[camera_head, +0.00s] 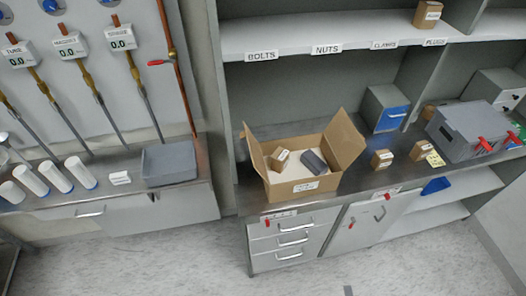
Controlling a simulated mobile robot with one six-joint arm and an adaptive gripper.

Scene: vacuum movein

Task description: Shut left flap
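An open cardboard box (289,188) stands on the dark counter at the centre of the view. Its left flap (254,153) stands up, tilted outward to the left. Its right flap (343,140) also stands up and leans outward to the right. Inside lie a small brown carton (280,158) and a dark grey block (313,161). A white label shows on the box's front wall. My gripper is not in view.
Small cartons (382,159), a blue-fronted bin (386,109) and a grey case (465,130) with red handles stand to the right on the counter (360,185). Labelled shelves (340,35) overhang behind. A grey tray (169,163) sits on the left bench. The floor in front is clear.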

